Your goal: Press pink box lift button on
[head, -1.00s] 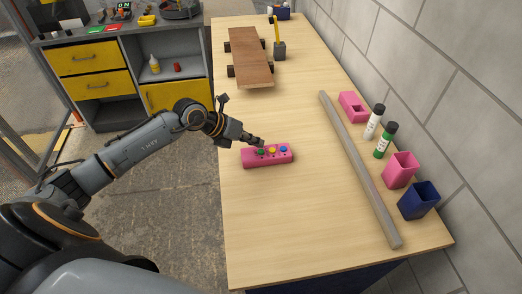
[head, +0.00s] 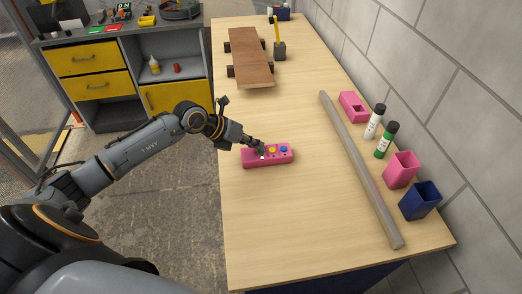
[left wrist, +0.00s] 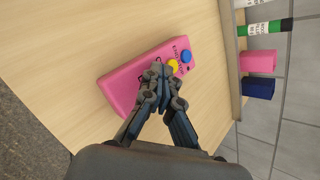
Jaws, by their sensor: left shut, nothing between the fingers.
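The pink button box (head: 268,160) lies on the wooden table, near its left edge. A yellow button (head: 272,149) and a blue button (head: 284,149) show on its top. A green button (head: 261,153) sits at its left, partly covered by my fingertips. My left gripper (head: 259,146) is shut and empty, its tips at the green button; whether they touch it I cannot tell. In the left wrist view, the shut fingers (left wrist: 160,72) lie over the pink box (left wrist: 120,88), beside the yellow button (left wrist: 172,64). The right gripper is not in view.
A long grey bar (head: 360,170) lies right of the box. Pink cups, a blue cup (head: 419,201) and two bottles stand along the wall. A brown board (head: 249,57) rests on supports at the back. The table's front is clear.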

